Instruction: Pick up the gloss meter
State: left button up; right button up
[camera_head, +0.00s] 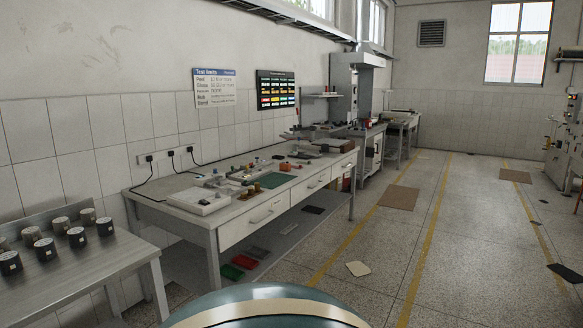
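I cannot pick out the gloss meter for certain at this distance. A long workbench (230,214) against the left wall carries many small instruments and parts. On it are a white tray (186,200) at the near end, a green mat (276,181), small orange-red items (285,166) near the middle and a grey instrument (303,150) toward the far end. Neither my left nor my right gripper is in view.
A metal table (90,262) with several dark cylinders stands at the near left. Brown mats (399,197) and a pale sheet (358,268) lie on the floor. Machinery (561,140) stands at the right.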

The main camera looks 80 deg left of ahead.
aim_at(285, 166)
jog(key=u, duration=2.55)
